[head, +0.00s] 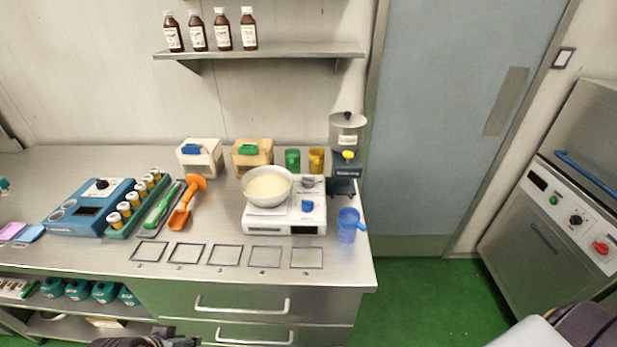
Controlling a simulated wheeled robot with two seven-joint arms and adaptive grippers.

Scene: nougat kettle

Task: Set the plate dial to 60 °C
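The white hot plate (258,227) stands on the steel counter, right of centre, with a pale bowl (254,198) of cream-coloured contents on it. A blue knob (307,205) sits on the right part of the plate's top, and a grey knob (308,183) sits behind it. A small dark display (304,230) is on the front face; its reading and the dial marks are too small to read. My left gripper (165,338) shows only partly at the bottom edge, below the counter front and away from the plate; its fingers are not clear. My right gripper is not in view.
A blue measuring jug (347,225) stands right of the plate, near the counter's right edge. A dark dispenser (346,160) stands behind it. An orange scoop (187,203) lies left. The counter front with marked squares (265,256) is clear.

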